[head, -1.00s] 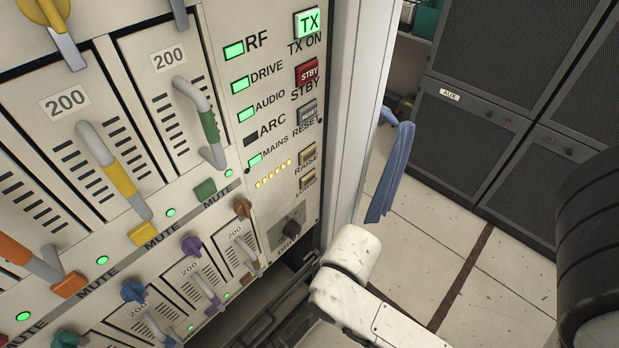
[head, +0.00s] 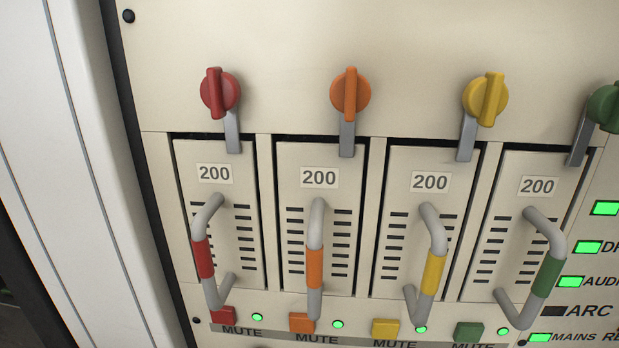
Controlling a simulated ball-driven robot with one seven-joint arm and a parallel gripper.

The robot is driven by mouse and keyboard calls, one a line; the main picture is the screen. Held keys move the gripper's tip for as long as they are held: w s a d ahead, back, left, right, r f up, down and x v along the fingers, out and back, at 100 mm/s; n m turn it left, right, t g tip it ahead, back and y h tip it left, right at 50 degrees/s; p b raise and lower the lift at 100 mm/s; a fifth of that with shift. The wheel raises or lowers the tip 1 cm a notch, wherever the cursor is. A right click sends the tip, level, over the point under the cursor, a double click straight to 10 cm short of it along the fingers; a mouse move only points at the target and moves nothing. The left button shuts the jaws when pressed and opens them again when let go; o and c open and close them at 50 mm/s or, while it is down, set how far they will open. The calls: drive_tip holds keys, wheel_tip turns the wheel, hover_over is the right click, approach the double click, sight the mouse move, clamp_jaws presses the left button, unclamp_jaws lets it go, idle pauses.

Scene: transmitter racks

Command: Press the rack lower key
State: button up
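The rack (head: 280,50) fills most of the head view as a cream front panel. The lower key is outside the view. Part of the indicator column shows at the right edge, with a lit green DRIVE lamp (head: 588,247), a lit AUDIO lamp (head: 570,282), a dark ARC lamp (head: 553,311) and a lit MAINS lamp (head: 540,337). The key column to the right of it is cut off, with only the start of a label beside MAINS. My gripper is not in view.
Several modules marked 200 carry handles banded red (head: 203,258), orange (head: 315,267), yellow (head: 433,272) and green (head: 549,277). Coloured knobs (head: 350,93) with grey latches sit above. MUTE buttons (head: 302,322) with green lamps sit below. A pale rack post (head: 75,150) stands at left.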

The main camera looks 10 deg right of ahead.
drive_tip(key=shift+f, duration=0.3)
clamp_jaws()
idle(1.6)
